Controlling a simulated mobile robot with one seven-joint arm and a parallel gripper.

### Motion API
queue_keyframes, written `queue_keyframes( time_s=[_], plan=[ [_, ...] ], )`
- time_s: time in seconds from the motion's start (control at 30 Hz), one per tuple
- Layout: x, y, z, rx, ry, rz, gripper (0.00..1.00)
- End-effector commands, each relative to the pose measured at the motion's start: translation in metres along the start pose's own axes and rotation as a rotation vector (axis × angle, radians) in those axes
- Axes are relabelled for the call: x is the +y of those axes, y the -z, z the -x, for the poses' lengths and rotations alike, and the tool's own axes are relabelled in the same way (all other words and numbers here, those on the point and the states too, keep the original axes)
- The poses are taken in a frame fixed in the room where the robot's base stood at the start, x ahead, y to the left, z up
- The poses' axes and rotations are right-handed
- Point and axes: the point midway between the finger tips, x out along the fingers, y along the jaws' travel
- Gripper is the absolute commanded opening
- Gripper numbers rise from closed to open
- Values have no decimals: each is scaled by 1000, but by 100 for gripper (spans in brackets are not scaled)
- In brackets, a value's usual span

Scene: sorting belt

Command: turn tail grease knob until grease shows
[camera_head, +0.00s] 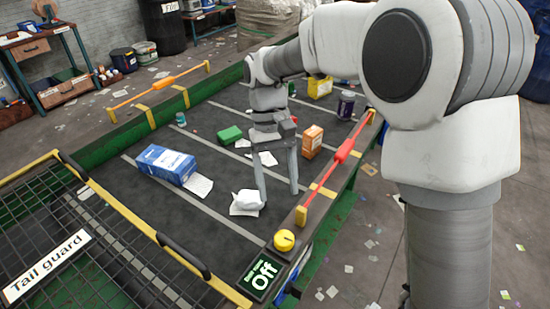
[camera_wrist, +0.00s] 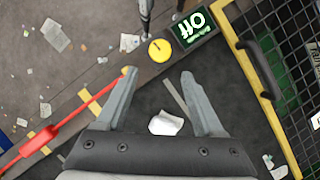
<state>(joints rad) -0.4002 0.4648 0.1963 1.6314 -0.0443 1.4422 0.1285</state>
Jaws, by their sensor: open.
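A round yellow knob (camera_head: 284,240) sits on the belt's side rail, next to a dark green sign (camera_head: 262,275) that reads "Off" under small print. The knob (camera_wrist: 159,49) and the sign (camera_wrist: 194,26) also show in the wrist view. No knob labelled as a grease knob is readable, and no grease is visible. A yellow-framed mesh guard labelled "Tail guard" (camera_head: 47,266) lies over the near end of the belt; its frame edge (camera_wrist: 262,85) shows in the wrist view. My gripper (camera_head: 279,193) is open and empty, pointing down above the belt, apart from the knob.
On the belt (camera_head: 205,219) are a blue box (camera_head: 166,164), crumpled white paper (camera_head: 247,202), a green block (camera_head: 230,134), an orange box (camera_head: 312,141) and a purple jar (camera_head: 346,105). A red bar (camera_head: 345,150) runs along the right rail. Litter covers the floor.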

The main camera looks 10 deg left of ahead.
Motion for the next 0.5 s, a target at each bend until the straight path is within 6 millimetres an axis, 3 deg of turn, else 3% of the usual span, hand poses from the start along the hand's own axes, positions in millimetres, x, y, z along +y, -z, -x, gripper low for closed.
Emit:
queue_keyframes(
  time_s=[0.1, 0.2, 0.5],
  plan=[
    [0, 1, 26, 4, 1, 1, 69],
    [0, 1, 40, 2, 0, 1, 69],
    [0, 0, 55, 0, 0, 1, 69]
  ],
)
